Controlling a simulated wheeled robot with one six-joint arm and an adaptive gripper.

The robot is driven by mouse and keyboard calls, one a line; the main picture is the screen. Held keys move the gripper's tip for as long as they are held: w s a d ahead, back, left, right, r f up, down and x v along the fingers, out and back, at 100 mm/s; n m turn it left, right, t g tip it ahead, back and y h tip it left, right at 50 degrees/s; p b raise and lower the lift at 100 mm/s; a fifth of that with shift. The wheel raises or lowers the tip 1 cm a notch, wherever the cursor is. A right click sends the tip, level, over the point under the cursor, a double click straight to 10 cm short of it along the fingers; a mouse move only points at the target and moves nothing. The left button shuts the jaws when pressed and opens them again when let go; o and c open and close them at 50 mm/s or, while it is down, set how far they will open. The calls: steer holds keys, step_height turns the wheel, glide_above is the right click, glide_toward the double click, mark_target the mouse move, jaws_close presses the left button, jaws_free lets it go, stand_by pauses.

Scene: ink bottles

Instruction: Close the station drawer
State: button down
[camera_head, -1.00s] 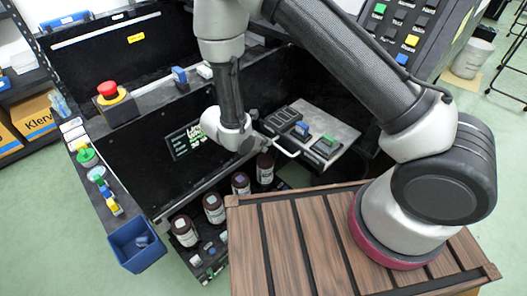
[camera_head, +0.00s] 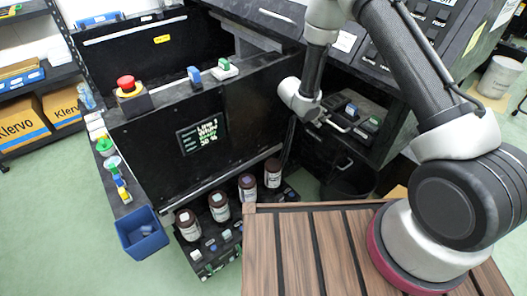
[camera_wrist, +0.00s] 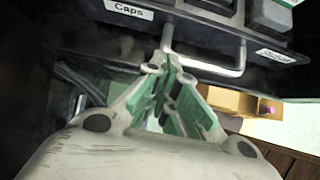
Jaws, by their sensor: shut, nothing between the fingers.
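The station drawer (camera_head: 378,138) sits mostly inside the dark cabinet, with small blue and green items still visible in its top. Its metal bar handle (camera_head: 337,126) faces me; the wrist view shows the handle (camera_wrist: 215,68) below a drawer front labelled "Caps". My gripper (camera_head: 317,117) is at the drawer front, its fingers largely hidden by the wrist in the head view. In the wrist view my gripper (camera_wrist: 166,66) has its green-padded fingers together at the tips, empty, at the handle's left end. I cannot tell whether they touch it.
Several brown bottles (camera_head: 220,207) stand in a low rack left of the wooden deck (camera_head: 290,250). A black panel with a small screen (camera_head: 202,135) rises behind them. A red emergency button (camera_head: 127,86) and blue bin (camera_head: 142,236) are at left. A dark bin (camera_head: 350,180) stands below the drawer.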

steer(key=shift+w+d, duration=0.8)
steer(key=shift+d, duration=0.3)
steer(key=shift+d+r, duration=0.1)
